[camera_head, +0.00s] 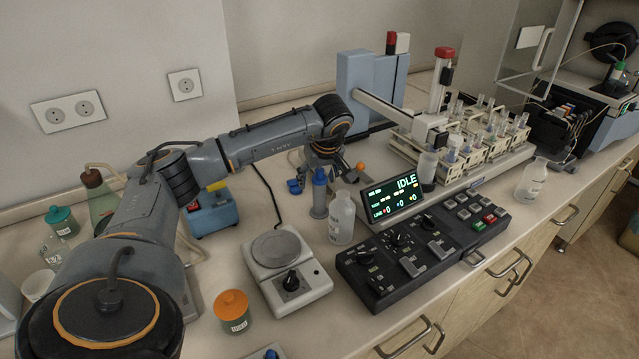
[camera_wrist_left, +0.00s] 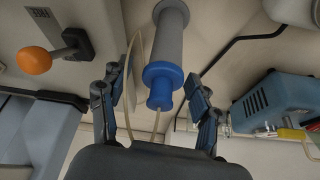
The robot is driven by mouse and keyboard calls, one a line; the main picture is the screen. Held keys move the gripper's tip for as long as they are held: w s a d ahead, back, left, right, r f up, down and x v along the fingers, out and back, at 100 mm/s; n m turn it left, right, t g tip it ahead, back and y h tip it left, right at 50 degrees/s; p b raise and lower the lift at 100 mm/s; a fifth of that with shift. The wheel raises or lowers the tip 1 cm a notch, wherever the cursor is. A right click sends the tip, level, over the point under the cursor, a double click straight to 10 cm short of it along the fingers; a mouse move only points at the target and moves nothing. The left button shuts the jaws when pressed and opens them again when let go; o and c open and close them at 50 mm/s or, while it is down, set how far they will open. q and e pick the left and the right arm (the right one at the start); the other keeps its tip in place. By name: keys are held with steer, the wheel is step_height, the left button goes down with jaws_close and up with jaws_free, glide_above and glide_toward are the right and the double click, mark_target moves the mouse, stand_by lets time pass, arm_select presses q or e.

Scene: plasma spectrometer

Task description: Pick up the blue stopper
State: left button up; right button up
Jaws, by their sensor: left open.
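The blue stopper (camera_head: 319,177) sits on top of an upright grey cylinder (camera_head: 319,207) on the bench, left of the white bottle (camera_head: 341,218). In the left wrist view the blue stopper (camera_wrist_left: 161,86) and the grey cylinder (camera_wrist_left: 169,35) show between the fingers. My left gripper (camera_head: 321,172) is over the stopper with its fingers spread, one on each side. In the left wrist view the left gripper (camera_wrist_left: 155,88) is open, with gaps between its fingers and the stopper. It holds nothing. My right gripper is not in view.
A control panel with a lit display (camera_head: 391,198) stands right of the bottle. A hotplate (camera_head: 289,268) stands in front to the left. An orange knob on a lever (camera_wrist_left: 34,60) is beside the gripper. A blue box (camera_head: 209,212) and a sample rack (camera_head: 470,150) are farther off.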

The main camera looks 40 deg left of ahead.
arm_select(q)
steer(key=shift+w+a+f, duration=0.1)
steer(key=shift+a+f, duration=0.05)
steer(key=shift+f, duration=0.15)
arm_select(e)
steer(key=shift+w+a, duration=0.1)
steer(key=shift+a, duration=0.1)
arm_select(q)
steer(key=c, duration=1.3)
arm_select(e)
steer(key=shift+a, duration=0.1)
arm_select(q)
steer(key=shift+r, duration=0.65)
step_height(320, 180, up, 17)
steer(key=shift+f+b, duration=0.1)
steer(key=shift+b, duration=0.6)
jaws_close()
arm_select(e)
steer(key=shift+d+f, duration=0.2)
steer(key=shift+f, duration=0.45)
